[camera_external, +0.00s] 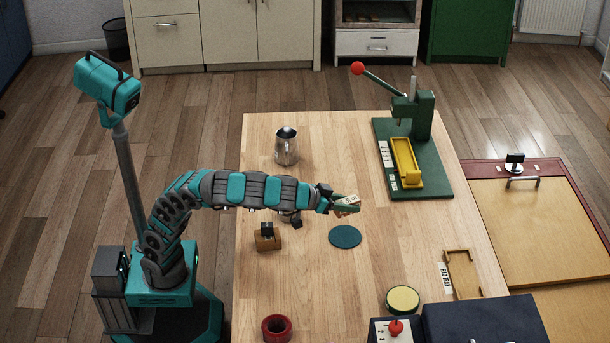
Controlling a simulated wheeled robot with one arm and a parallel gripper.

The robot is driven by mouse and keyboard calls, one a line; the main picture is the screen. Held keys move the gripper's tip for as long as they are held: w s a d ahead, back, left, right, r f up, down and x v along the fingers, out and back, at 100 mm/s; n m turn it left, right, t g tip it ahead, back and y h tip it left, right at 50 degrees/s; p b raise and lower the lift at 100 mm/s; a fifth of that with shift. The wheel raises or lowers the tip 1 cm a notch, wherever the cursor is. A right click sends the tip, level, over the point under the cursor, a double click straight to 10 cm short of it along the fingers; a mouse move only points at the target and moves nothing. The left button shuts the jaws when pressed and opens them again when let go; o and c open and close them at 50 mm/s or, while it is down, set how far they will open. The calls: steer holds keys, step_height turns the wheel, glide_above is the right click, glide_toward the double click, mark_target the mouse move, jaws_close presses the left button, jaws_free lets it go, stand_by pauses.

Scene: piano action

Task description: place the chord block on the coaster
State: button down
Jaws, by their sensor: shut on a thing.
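My gripper (344,208) is at the end of my arm, stretched out to the right over the table. It is shut on a small pale block with dark marks on its face, the chord block (350,199). The fingers partly hide the block, and its exact height above the table is hard to tell. A flat round dark teal disc, the coaster (345,237), lies on the table just below the gripper in the picture. Its visible top is bare, and the block is apart from it.
A metal jug (286,147) stands behind my arm. A wooden block with a dark top (267,238) stands in front of it. A green press (412,150) is at the back right.

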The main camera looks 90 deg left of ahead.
mark_target(345, 236)
steer(key=shift+f, duration=4.5)
steer(key=shift+f+b, duration=0.25)
steer(key=shift+b, duration=0.3)
steer(key=c, duration=0.5)
jaws_free()
steer(key=shift+r, duration=0.1)
steer(key=shift+r+p, duration=0.15)
steer(key=shift+p, duration=0.15)
steer(key=shift+s+d+r, duration=0.1)
steer(key=shift+s+r, duration=0.05)
steer(key=v, duration=1.1)
steer(key=shift+s+d+b, duration=0.1)
steer(key=shift+s+b, duration=0.1)
steer(key=shift+b, duration=0.15)
steer(key=shift+r, duration=0.1)
